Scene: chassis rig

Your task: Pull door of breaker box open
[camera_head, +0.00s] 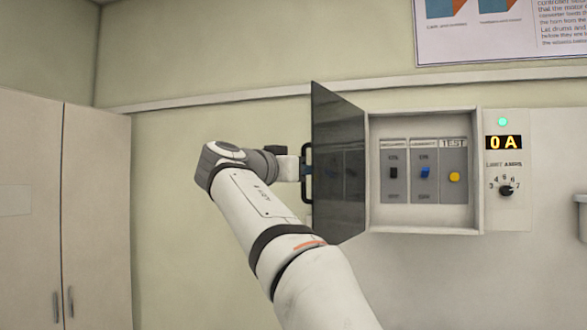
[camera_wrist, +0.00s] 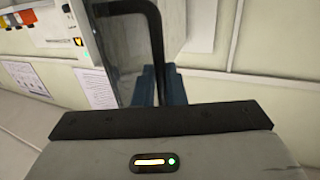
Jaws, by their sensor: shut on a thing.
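The breaker box (camera_head: 475,170) is mounted on the wall at the right of the head view. Its dark, see-through door (camera_head: 338,135) stands swung out to the left, hinged on the box's left side. The inside shows two switches and a yellow button (camera_head: 454,177). A black handle (camera_head: 306,160) is on the door's outer face; it also shows in the wrist view (camera_wrist: 156,45). My gripper (camera_head: 304,172) is at the handle, and its blue fingers (camera_wrist: 172,88) are shut around the handle bar. The fingertips are partly hidden behind the handle and the gripper body.
A panel with a green light, a "0 A" display (camera_head: 503,143) and a dial (camera_head: 506,190) adjoins the box on the right. A pale cabinet (camera_head: 60,210) stands at the far left.

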